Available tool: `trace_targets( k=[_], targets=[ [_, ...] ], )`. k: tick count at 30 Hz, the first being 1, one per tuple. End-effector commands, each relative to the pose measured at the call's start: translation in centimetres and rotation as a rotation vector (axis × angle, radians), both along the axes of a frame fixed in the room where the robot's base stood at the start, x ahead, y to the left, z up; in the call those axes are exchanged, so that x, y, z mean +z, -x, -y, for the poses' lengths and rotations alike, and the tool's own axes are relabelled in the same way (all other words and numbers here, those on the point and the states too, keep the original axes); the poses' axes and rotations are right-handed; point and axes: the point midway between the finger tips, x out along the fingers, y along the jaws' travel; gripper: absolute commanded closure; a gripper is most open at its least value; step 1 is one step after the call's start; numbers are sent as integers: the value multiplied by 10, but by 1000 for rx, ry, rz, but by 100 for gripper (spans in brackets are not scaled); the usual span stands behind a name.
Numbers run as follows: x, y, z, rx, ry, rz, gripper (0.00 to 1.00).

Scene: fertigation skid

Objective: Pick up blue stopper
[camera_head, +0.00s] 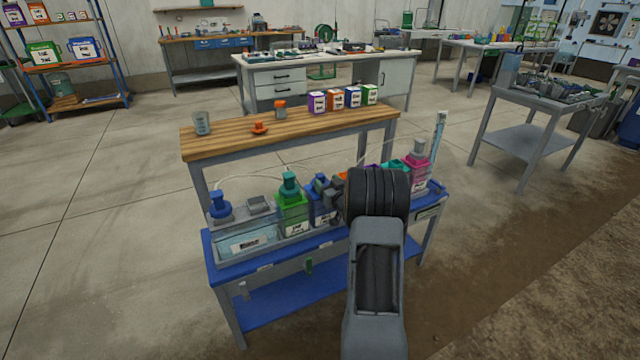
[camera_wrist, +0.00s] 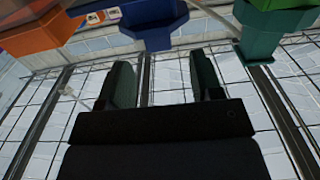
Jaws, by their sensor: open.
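A blue stopper (camera_head: 321,183) sits on a tank with blue contents (camera_head: 319,215) in the middle of the skid, partly hidden by my gripper (camera_head: 334,195). In the wrist view, a blue part (camera_wrist: 153,25), likely this stopper, is at the top centre, beyond the fingertips. My gripper (camera_wrist: 164,75) is open there, with nothing between its two dark fingers. Another blue stopper (camera_head: 220,203) stands at the left end, above the clear water tank (camera_head: 250,242). My arm hides part of the row.
A green stopper (camera_head: 290,185) is left of the middle blue one. An orange part (camera_wrist: 35,38) and a green part (camera_wrist: 267,30) flank the blue part in the wrist view. A wooden bench (camera_head: 225,147) with several small containers stands behind the blue skid stand (camera_head: 225,272).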

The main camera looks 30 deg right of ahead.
Motion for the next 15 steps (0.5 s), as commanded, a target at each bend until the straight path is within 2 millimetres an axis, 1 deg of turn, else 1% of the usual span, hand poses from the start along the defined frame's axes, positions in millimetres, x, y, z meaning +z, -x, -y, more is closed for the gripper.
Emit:
trace_targets(
  k=[5,12,15],
  targets=[
    [-1,-9,1,1,0,1,40],
    [-3,-41,6,1,0,1,40],
    [-3,-50,7,1,-1,0,40]
  ],
)
